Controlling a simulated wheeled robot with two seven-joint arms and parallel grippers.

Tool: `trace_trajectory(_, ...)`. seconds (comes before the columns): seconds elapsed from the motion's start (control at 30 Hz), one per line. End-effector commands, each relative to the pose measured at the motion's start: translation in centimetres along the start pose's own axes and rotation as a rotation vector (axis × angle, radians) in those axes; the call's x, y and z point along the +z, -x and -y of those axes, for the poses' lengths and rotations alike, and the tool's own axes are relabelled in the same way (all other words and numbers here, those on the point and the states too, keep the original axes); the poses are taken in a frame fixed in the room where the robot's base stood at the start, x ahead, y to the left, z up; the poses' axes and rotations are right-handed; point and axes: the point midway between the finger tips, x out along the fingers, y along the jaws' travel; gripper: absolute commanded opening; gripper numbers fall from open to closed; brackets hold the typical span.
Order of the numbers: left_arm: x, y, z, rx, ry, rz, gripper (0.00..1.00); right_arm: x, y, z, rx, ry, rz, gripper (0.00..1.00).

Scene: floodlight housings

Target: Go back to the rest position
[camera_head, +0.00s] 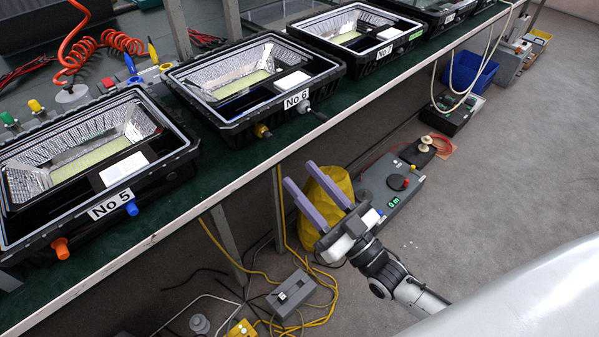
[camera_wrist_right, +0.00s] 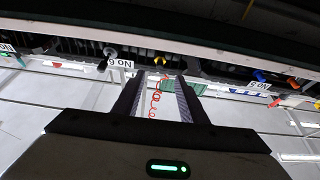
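My right gripper (camera_head: 308,192) is in front of and below the workbench edge in the head view. Its two purple-grey fingers are spread apart with nothing between them. The fingers also show in the right wrist view (camera_wrist_right: 160,100), apart and empty, with the bench side beyond them. Floodlight housings No 5 (camera_head: 95,165), No 6 (camera_head: 255,85) and No 7 (camera_head: 358,38) stand in a row on the bench, apart from the gripper. My left gripper is not in the head view.
The green-topped bench (camera_head: 215,180) runs diagonally from lower left to upper right. The grey floor (camera_head: 520,170) at right is mostly clear.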

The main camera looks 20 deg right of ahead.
Motion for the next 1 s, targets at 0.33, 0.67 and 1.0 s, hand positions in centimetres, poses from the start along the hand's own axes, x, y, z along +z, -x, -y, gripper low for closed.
trace_trajectory(0.33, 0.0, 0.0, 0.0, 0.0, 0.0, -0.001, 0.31, 0.0, 0.0, 0.0, 0.0, 0.0, 0.0, 0.38)
trace_trajectory(0.67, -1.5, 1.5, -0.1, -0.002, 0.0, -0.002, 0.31, 3.0, 2.2, 2.5, 0.03, -0.036, 0.272, 0.38)
trace_trajectory(1.0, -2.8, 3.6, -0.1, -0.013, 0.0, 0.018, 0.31, 7.8, 14.5, 7.8, 0.095, -0.105, 0.977, 0.38)
